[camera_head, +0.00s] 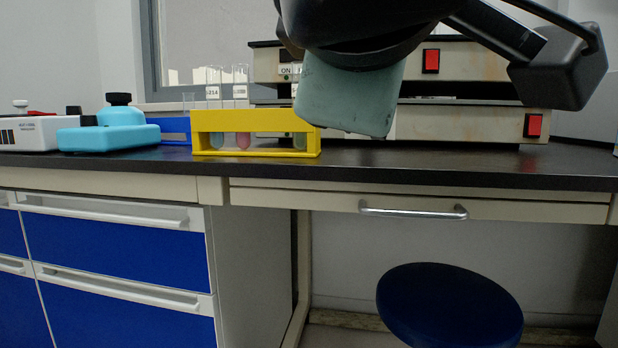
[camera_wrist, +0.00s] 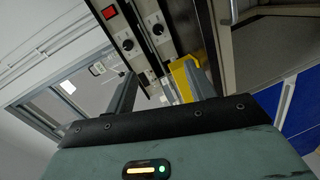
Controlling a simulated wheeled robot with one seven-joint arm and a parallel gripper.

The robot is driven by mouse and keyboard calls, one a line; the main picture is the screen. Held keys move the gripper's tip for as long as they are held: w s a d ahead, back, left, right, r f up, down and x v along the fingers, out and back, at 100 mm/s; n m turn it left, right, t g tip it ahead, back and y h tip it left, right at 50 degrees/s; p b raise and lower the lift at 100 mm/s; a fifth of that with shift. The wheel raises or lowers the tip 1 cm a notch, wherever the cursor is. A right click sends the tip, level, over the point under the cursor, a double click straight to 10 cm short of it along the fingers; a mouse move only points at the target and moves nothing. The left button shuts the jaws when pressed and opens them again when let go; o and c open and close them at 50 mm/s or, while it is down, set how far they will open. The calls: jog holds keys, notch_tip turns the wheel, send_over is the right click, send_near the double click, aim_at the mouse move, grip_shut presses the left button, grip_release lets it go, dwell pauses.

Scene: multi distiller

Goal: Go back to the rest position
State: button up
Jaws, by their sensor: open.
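My gripper (camera_wrist: 162,92) shows in the wrist view beyond its green housing, with two grey fingers apart and nothing seen between them. In the head view, the green housing (camera_head: 345,98) hangs at the upper right of centre, above the bench and partly in front of the white devices; the fingers are hidden there. The yellow rack (camera_head: 262,153) stands on the bench to the left of the housing. It holds several glass tubes, one with a pink liquid (camera_head: 243,141). The rack also shows in the wrist view (camera_wrist: 182,82), beyond the fingers.
Two stacked white devices with red switches (camera_head: 460,122) stand behind my arm. A light-blue device (camera_head: 108,138) and a white device (camera_head: 35,134) are at the left. The dark bench top (camera_head: 450,165) has free room at the front right. A blue stool (camera_head: 449,308) stands below.

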jog(key=s+d+f+m+g+y+p, duration=0.1)
jog(key=s+d+f+m+g+p, duration=0.15)
jog(key=f+g+p, duration=0.4)
jog(key=s+d+f+m+g+y+p, duration=0.1)
jog(key=s+d+f+g+y, duration=0.2)
jog(key=f, duration=0.7)
jog(key=s+d+f+m+g+p, duration=0.2)
jog(key=d+f+g+p, duration=0.2)
jog(key=f+g, duration=0.3)
notch_tip(320, 180, up, 36)
jog(key=p, duration=3.8)
jog(key=shift+s+r+t, duration=0.25)
jog(key=shift+s+t, duration=0.1)
jog(key=shift+t, duration=0.1)
jog(key=shift+a, duration=0.1)
